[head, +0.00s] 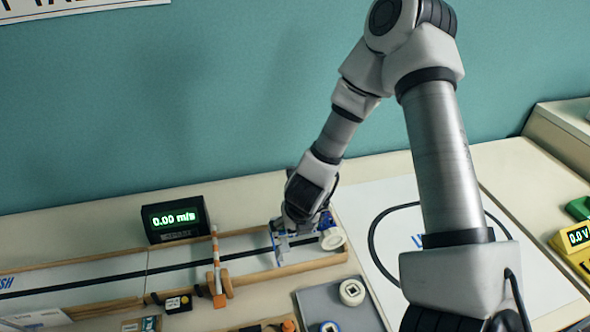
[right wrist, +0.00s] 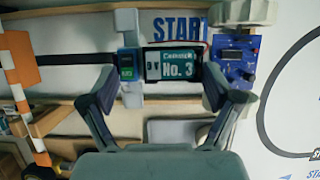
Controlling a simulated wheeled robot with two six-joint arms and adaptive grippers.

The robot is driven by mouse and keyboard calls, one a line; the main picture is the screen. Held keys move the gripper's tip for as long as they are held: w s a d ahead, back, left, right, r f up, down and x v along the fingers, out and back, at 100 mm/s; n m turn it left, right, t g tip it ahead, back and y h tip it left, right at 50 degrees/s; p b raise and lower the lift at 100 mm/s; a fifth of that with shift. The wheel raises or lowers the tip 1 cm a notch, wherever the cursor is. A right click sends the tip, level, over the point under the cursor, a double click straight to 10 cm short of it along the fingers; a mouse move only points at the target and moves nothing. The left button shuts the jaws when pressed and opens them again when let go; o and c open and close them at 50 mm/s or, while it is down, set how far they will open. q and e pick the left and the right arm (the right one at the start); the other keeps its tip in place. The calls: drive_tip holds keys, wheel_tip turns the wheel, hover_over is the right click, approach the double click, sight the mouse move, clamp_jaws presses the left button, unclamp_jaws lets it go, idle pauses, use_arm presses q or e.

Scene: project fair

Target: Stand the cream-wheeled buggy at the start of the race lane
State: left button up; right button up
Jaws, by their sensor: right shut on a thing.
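The cream-wheeled buggy shows in the right wrist view as a dark plate (right wrist: 175,66) marked No. 3, with blue parts on both sides. A cream wheel (head: 332,238) shows at its right end in the head view. My right gripper (head: 298,224) is shut on the buggy's body, its fingers either side of the plate in the right wrist view (right wrist: 166,84). The buggy is at the right end of the race lane (head: 180,258), by the START lettering (right wrist: 180,25). I cannot tell whether its wheels touch the lane. The left gripper is out of view.
An orange-and-white striped post (head: 216,262) stands at the lane left of the buggy. A speed display (head: 176,218) reading 0.00 m/s stands behind the lane. A grey mat (head: 372,316) with loose wheels lies in front. A white board (head: 400,225) lies to the right.

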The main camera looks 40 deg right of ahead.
drive_tip(key=shift+f+b, duration=0.45)
drive_tip(key=shift+b, duration=0.35)
idle(1.1)
drive_tip(key=shift+f+b, duration=0.25)
drive_tip(key=shift+b, duration=0.1)
drive_tip(key=shift+f, duration=0.1)
idle(0.5)
drive_tip(key=shift+a+f+b, duration=0.1)
drive_tip(key=shift+b, duration=0.2)
drive_tip(key=shift+f, duration=0.1)
drive_tip(key=shift+c, duration=0.8)
drive_tip(key=o, duration=0.9)
drive_tip(key=shift+s+d, duration=0.1)
drive_tip(key=shift+d, duration=0.2)
